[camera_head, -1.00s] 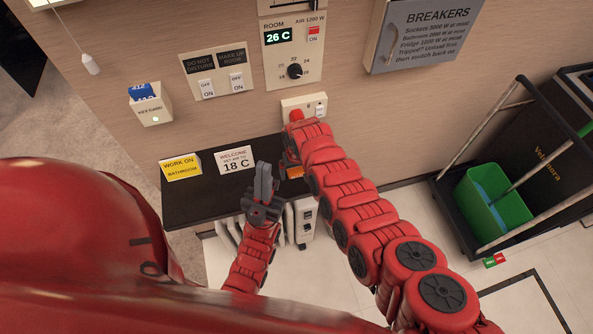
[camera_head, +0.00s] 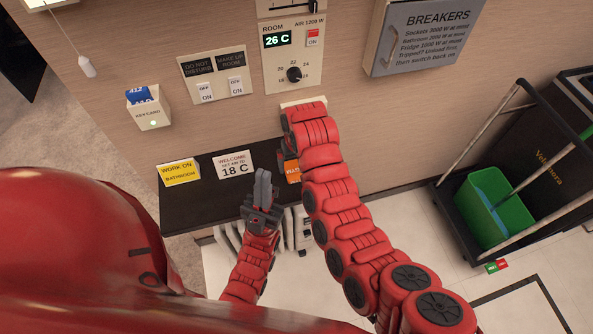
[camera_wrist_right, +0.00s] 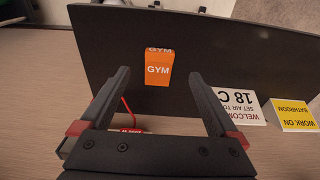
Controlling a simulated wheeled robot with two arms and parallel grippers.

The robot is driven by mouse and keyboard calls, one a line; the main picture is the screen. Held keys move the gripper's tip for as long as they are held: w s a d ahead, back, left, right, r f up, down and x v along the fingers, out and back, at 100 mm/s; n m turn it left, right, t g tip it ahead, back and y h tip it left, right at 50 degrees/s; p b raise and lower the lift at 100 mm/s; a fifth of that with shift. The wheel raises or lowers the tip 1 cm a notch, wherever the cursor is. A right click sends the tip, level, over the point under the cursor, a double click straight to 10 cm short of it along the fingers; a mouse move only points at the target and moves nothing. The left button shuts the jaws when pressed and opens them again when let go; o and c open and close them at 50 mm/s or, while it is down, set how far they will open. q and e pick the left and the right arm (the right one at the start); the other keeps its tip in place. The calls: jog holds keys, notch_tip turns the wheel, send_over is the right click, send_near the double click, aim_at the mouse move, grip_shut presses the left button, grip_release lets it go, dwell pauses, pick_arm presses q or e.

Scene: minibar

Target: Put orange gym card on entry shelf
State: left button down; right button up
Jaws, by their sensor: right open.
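The orange gym card (camera_head: 291,170) is on the dark entry shelf (camera_head: 200,207), partly hidden by my right arm in the head view. In the right wrist view the card (camera_wrist_right: 158,70) shows its orange GYM face on the dark shelf (camera_wrist_right: 235,60). My right gripper (camera_wrist_right: 158,77) is open, with its fingers to either side of the card in that view. I cannot tell the distance, and nothing is held. The right fingers are hidden in the head view. My left gripper (camera_head: 262,186) has its fingers together, empty, over the shelf's front edge.
A yellow bathroom sign (camera_head: 180,172) and a white welcome sign (camera_head: 233,165) stand on the shelf's left side. The wall holds a keycard box (camera_head: 152,115) and switches (camera_head: 222,87). A cart with a green bucket (camera_head: 494,203) stands right. The shelf's left front is clear.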

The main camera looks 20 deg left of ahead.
notch_tip(320, 180, up, 4)
jog(key=shift+s+d+f+b, duration=0.15)
jog(key=shift+f+b, duration=0.05)
jog(key=shift+b, duration=0.25)
